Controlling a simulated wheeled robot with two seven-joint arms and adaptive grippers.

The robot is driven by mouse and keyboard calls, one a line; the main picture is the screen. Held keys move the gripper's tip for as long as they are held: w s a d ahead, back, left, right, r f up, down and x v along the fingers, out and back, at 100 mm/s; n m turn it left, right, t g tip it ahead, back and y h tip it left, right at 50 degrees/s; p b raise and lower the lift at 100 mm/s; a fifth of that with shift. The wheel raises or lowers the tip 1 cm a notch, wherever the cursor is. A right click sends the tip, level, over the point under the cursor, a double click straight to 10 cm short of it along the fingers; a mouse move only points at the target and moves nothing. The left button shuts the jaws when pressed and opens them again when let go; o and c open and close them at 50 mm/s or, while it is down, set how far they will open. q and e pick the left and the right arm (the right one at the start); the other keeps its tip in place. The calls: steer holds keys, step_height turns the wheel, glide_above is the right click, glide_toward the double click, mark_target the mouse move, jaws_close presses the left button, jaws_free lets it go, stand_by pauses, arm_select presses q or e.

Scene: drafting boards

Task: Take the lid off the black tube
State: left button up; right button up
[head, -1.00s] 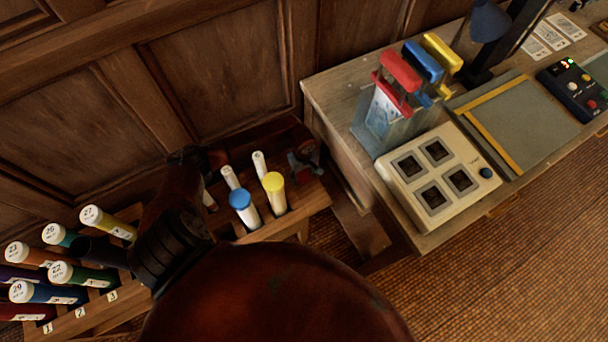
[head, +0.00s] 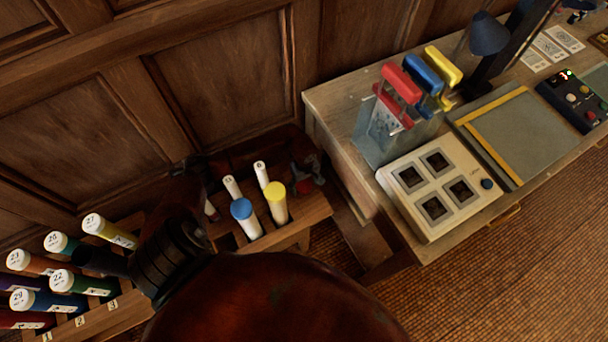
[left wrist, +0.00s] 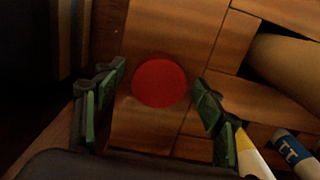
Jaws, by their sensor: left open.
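My left gripper (left wrist: 160,76) is open, its green-padded fingers on either side of a round red lid (left wrist: 160,82). Gaps show between the lid and both fingers. The lid hides whatever is under it, so I cannot tell the tube's colour. In the head view my left arm covers most of this spot. A dark cylinder (head: 98,259) shows at the left there, beside the numbered tubes; I cannot tell whether it is the black tube or part of my arm. My right gripper is not in view.
A wooden rack (head: 290,229) holds a blue-topped tube (head: 242,211), a yellow-topped tube (head: 276,197) and white-topped ones. Several numbered tubes stand at the left. A red and grey object (head: 308,174) is at the rack's right end. A desk (head: 335,104) fills the right.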

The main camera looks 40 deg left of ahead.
mark_target(305, 186)
arm_select(q)
step_height(305, 186, up, 8)
steer(key=shift+w+a+f+p, duration=0.1)
steer(key=shift+a+p, duration=0.05)
steer(key=shift+p, duration=0.9)
steer(key=shift+r+p, duration=0.5)
steer(key=shift+r, duration=1.85)
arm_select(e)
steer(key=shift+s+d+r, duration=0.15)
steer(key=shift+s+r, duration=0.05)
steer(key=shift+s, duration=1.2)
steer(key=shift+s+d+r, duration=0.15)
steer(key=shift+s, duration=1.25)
